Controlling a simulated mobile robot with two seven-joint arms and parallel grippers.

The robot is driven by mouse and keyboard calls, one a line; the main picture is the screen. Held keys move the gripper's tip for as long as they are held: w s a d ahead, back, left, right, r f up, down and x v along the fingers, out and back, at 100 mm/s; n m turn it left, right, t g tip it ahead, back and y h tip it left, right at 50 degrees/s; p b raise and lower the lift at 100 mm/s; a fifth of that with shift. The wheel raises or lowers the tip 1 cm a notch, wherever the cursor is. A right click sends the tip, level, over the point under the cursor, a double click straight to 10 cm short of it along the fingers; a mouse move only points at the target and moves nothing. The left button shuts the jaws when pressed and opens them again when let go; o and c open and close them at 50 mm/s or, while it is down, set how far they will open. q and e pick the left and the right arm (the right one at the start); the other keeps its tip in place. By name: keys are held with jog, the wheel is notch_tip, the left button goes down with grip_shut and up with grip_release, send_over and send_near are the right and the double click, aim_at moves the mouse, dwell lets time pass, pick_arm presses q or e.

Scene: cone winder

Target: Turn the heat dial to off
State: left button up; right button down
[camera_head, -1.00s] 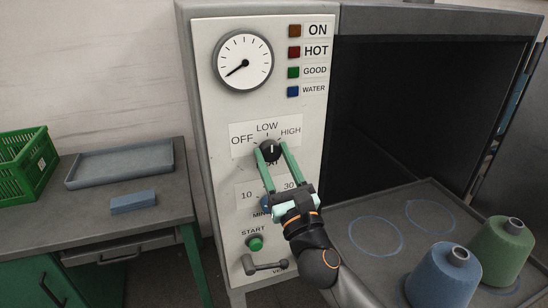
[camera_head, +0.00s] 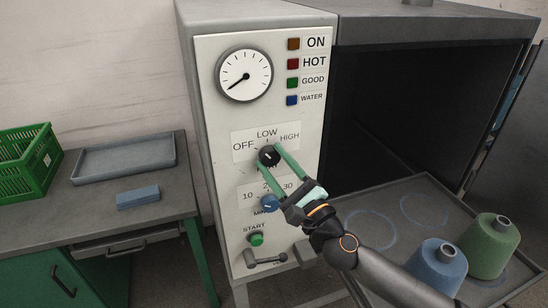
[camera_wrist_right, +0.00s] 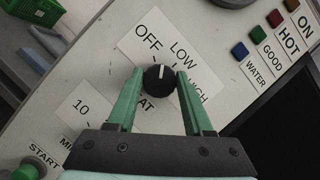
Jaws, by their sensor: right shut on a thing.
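The heat dial (camera_head: 268,157) is a round black knob with a white mark, on the white front panel below the OFF, LOW and HIGH labels. My right gripper (camera_head: 269,156) is shut on it, one green finger on each side, reaching in from the lower right. In the right wrist view the dial (camera_wrist_right: 159,79) sits between the fingertips. Its white mark points up in that picture, between the OFF (camera_wrist_right: 149,37) and LOW (camera_wrist_right: 182,54) labels. The fingers cover part of the lettering under the dial. My left gripper is out of view.
A blue minutes dial (camera_head: 269,203) lies just below my right fingers, with a green start button (camera_head: 256,239) and a grey lever (camera_head: 265,259) lower down. A tray (camera_head: 348,212) with blue and green cones stands right. A side table (camera_head: 90,220) stands left.

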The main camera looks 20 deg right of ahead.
jog(key=shift+n+g+y, duration=0.3)
jog(key=shift+n+g, duration=0.15)
jog(key=shift+n, duration=0.9)
jog(key=shift+n+g+y, duration=0.3)
jog(key=shift+n+g, duration=0.15)
jog(key=shift+n, duration=0.9)
jog(key=shift+c, duration=1.5)
grip_release()
jog(key=b+v, duration=0.3)
jog(key=v, duration=0.9)
jog(key=shift+s+d+b, duration=0.15)
jog(key=shift+s+b, duration=0.05)
jog(key=shift+b, duration=0.2)
jog(key=shift+r, duration=0.1)
